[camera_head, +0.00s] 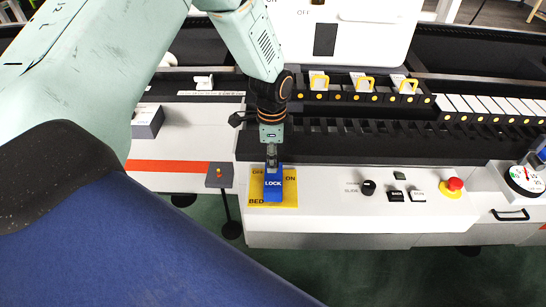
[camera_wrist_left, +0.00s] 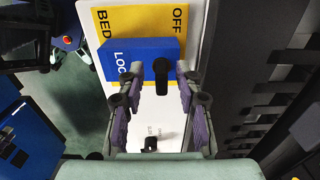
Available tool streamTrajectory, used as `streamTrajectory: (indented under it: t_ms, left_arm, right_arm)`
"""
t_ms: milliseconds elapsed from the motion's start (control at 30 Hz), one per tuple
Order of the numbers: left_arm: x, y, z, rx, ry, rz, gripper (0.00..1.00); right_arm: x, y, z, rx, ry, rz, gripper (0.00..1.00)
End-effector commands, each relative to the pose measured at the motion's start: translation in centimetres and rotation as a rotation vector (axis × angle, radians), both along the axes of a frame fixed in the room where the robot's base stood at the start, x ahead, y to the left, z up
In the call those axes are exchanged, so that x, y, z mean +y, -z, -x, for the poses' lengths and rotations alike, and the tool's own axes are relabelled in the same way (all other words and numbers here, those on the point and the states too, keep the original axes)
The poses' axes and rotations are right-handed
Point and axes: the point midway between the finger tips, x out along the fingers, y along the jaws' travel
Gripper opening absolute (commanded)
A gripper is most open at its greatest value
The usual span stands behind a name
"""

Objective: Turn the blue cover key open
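The blue cover (camera_head: 273,188), marked LOCK, sits on a yellow plate (camera_head: 288,198) with OFF, ON and BED lettering, on the white front panel. In the left wrist view the blue cover (camera_wrist_left: 140,49) has a black key (camera_wrist_left: 162,76) sticking out of it. My left gripper (camera_head: 271,158) points down at the upper end of the cover. In the left wrist view its fingers (camera_wrist_left: 160,72) are spread, one on each side of the black key, with gaps showing on both sides. My right gripper is not in view.
Right of the cover, the panel carries a black knob (camera_head: 368,187), small black buttons and a red emergency stop (camera_head: 454,184). A grey box with an orange knob (camera_head: 219,175) stands to the left. A dark slotted rack (camera_head: 350,145) runs behind the panel.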

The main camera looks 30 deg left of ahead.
Motion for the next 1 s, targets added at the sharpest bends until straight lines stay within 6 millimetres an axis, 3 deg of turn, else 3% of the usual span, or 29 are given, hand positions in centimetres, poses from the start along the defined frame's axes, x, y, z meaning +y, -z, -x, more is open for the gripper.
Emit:
streamTrajectory:
  t_ms: [333,733,1000]
  left_arm:
    - [-0.07,0.47,-0.37,-0.001,0.001,-0.001,0.35]
    - [-0.05,0.45,-0.40,-0.001,0.001,-0.001,0.01]
    - [-0.07,0.45,-0.42,-0.001,0.000,0.000,0.00]
  right_arm:
    - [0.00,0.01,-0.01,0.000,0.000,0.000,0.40]
    - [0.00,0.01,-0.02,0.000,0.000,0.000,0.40]
    - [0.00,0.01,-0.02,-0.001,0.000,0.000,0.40]
